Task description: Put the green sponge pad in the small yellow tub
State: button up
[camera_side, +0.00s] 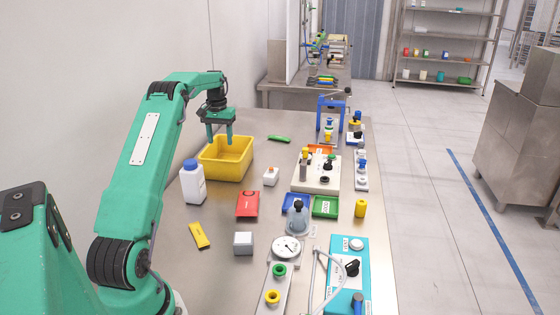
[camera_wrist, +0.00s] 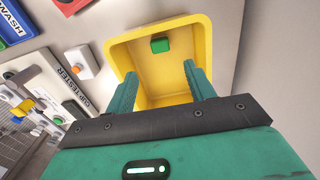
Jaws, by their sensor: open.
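The small yellow tub (camera_side: 224,170) stands on the metal table, and it also shows in the wrist view (camera_wrist: 118,57). The green sponge pad (camera_wrist: 159,44) lies inside the tub, by one of its walls, in the wrist view. I cannot see the pad in the side view, where the tub's wall hides the inside. My gripper (camera_side: 219,142) is above the tub, pointing down. In the wrist view my gripper (camera_wrist: 163,82) has its fingers spread wide apart with nothing between them. The pad is apart from both fingers.
A white bottle with a blue cap (camera_side: 193,182) stands close to the tub's left front. Several fixtures, including the cup tester (camera_side: 311,181), fill the table's right side.

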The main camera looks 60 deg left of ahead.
jog(key=shift+r, duration=0.1)
jog(key=d+r+m+t, duration=0.1)
jog(key=d+r, duration=0.4)
jog(key=d, duration=0.4)
jog(key=w+d+r+m+t+y, duration=0.1)
jog(key=d+r+m, duration=0.1)
jog(key=d+r, duration=0.5)
jog(key=d+r+m, duration=0.1)
jog(key=d+r, duration=0.2)
jog(key=d, duration=0.8)
jog(key=s+d+r+m+t, duration=0.2)
jog(key=s+d, duration=0.5)
jog(key=d, duration=0.5)
jog(key=s+d+f+m, duration=0.1)
jog(key=s+d+f, duration=0.1)
jog(key=s+d, duration=0.2)
jog(key=s+d+f+m+t+h, duration=0.1)
jog(key=s+d+f+m, duration=0.1)
jog(key=s, duration=0.5)
jog(key=d+f, duration=0.1)
jog(key=d, duration=0.1)
jog(key=shift+s+d+f+t, duration=0.25)
jog(key=shift+d+t, duration=0.05)
jog(key=shift+d, duration=0.05)
